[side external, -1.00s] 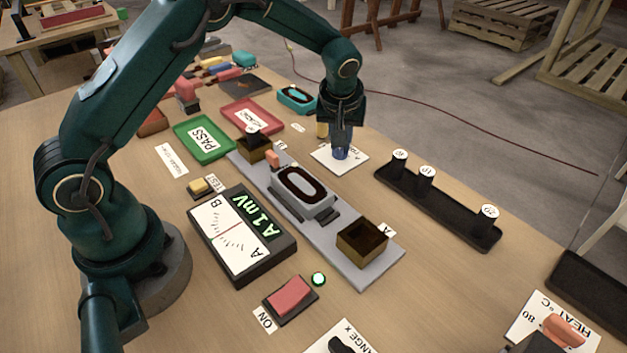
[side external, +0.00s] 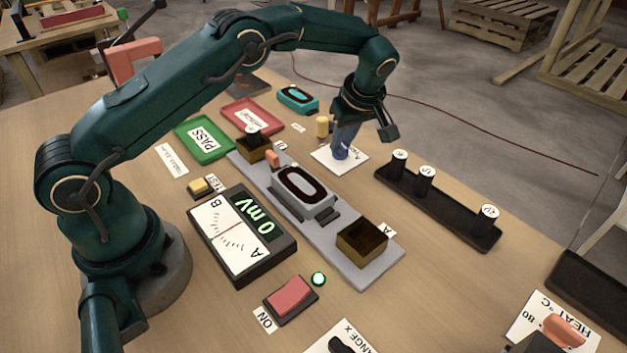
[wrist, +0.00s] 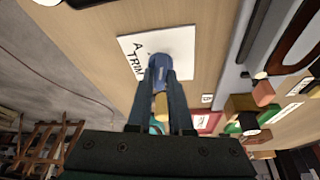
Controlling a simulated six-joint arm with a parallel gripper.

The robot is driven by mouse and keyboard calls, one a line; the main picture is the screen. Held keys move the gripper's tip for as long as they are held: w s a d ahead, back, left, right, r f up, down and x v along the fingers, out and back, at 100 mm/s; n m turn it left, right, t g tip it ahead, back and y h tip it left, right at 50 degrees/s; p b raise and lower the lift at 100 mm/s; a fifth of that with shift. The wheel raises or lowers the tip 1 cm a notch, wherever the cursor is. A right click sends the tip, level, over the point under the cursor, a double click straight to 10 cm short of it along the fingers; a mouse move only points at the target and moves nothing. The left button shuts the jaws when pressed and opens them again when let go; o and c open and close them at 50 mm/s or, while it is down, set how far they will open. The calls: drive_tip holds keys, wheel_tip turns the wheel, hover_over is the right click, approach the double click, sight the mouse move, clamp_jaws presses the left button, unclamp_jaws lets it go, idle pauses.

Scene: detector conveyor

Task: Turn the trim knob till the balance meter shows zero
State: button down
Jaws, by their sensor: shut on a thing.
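The blue trim knob (side external: 341,151) stands on a white plate (side external: 324,158) at the back middle of the table. The wrist view also shows the knob (wrist: 160,64) and its plate, lettered "A TRIM" (wrist: 130,62). My gripper (side external: 345,137) is shut on the knob from above, and its fingers (wrist: 160,75) cover part of it. The balance meter (side external: 244,237) reads "0 mV" in green digits, and its needle lies near the middle of the scale between A and B.
A grey rail (side external: 370,270) with two brass pans (side external: 362,240) lies between meter and knob. A black rack (side external: 455,222) with three black weights stands to the right. A red ON switch (side external: 290,297) and a lit green lamp (side external: 318,279) are in front.

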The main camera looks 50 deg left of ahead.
idle(0.4)
drive_tip(key=c, duration=0.8)
unclamp_jaws()
drive_tip(key=shift+v, duration=2.55)
